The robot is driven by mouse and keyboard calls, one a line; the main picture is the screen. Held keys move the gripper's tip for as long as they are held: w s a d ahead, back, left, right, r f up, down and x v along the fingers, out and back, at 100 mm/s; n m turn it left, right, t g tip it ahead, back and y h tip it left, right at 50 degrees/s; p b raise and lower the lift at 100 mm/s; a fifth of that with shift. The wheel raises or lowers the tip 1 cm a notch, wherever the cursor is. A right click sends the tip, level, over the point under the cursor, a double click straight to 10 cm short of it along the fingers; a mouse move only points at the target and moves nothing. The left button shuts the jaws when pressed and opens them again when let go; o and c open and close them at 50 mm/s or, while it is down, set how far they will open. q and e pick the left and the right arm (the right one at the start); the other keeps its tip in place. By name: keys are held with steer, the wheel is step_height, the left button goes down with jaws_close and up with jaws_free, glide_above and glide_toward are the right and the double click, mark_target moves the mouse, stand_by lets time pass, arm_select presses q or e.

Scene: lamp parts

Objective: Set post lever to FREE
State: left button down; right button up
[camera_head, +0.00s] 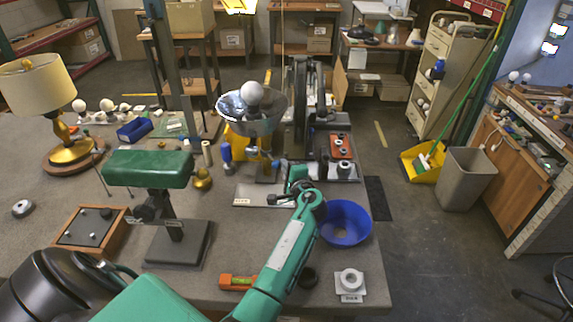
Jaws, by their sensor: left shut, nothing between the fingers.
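My left arm comes in from the bottom left. Its wrist is beside a grey base plate (246,189). My left gripper (273,199) is shut and empty, low over the front of this plate. A short post with a wooden-coloured part (265,165) rises from the plate. It carries a shiny metal bowl-shaped shade (237,117) with a white bulb (252,93) above it. A small pale label (241,202) is on the plate's front left edge, too small to read. I cannot clearly make out the post lever or its setting. My right gripper is not in view.
A green padded stand (150,169) is left of the plate. A blue bowl (345,222) sits right of my wrist. An orange level (238,282) and white ring part (351,280) lie in front. A dark wheel machine (301,105) stands behind.

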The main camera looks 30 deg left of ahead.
arm_select(q)
steer(key=s+a+m+t+h+p, duration=0.6)
steer(key=a+m+t+h+p, duration=0.1)
steer(key=h, duration=0.3)
steer(key=shift+s+a+m, duration=0.2)
steer(key=shift+s+m, duration=0.2)
steer(key=shift+m, duration=0.3)
steer(key=shift+a+r, duration=0.1)
